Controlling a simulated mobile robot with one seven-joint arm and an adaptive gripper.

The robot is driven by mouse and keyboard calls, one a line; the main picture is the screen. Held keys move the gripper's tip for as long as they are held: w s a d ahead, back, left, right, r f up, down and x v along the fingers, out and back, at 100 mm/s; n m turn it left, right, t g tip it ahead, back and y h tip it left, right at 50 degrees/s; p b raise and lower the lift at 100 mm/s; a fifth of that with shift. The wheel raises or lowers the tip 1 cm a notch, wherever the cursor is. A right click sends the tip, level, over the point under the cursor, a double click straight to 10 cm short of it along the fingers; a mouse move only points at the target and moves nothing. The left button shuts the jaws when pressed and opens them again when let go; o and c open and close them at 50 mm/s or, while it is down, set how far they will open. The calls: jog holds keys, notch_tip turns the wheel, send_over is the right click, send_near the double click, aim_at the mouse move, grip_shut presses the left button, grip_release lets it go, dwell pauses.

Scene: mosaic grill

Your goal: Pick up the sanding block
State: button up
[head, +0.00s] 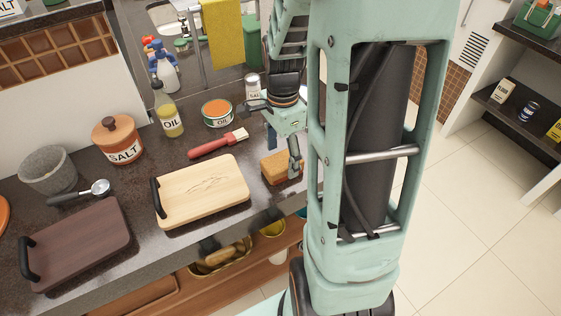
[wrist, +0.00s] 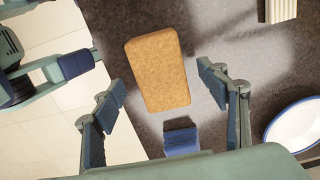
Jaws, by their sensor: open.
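The sanding block (head: 276,168) is an orange-brown rectangular block lying on the dark counter near its front edge, partly hidden by my gripper in the head view. In the wrist view the sanding block (wrist: 158,72) lies flat, its top face fully visible. My gripper (wrist: 165,92) is open and empty, with blue-padded fingers spread to the left and right of the block's lower part. A gap shows between block and fingers in the picture; I cannot tell the height above it. In the head view my gripper (head: 284,148) is at the block's right end.
A wooden board (head: 205,192), a red-handled brush (head: 215,145) and an orange-topped tin (head: 217,113) stand left of the block. A round white, blue-rimmed item (wrist: 300,128) is at the wrist view's right. The counter edge and tiled floor (wrist: 55,120) lie on its left.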

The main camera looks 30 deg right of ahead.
aim_at(282, 160)
jog(key=shift+f, duration=1.5)
jog(key=shift+c, duration=0.4)
jog(key=c, duration=1.2)
jog(key=shift+o, duration=0.2)
jog(key=shift+r, duration=0.1)
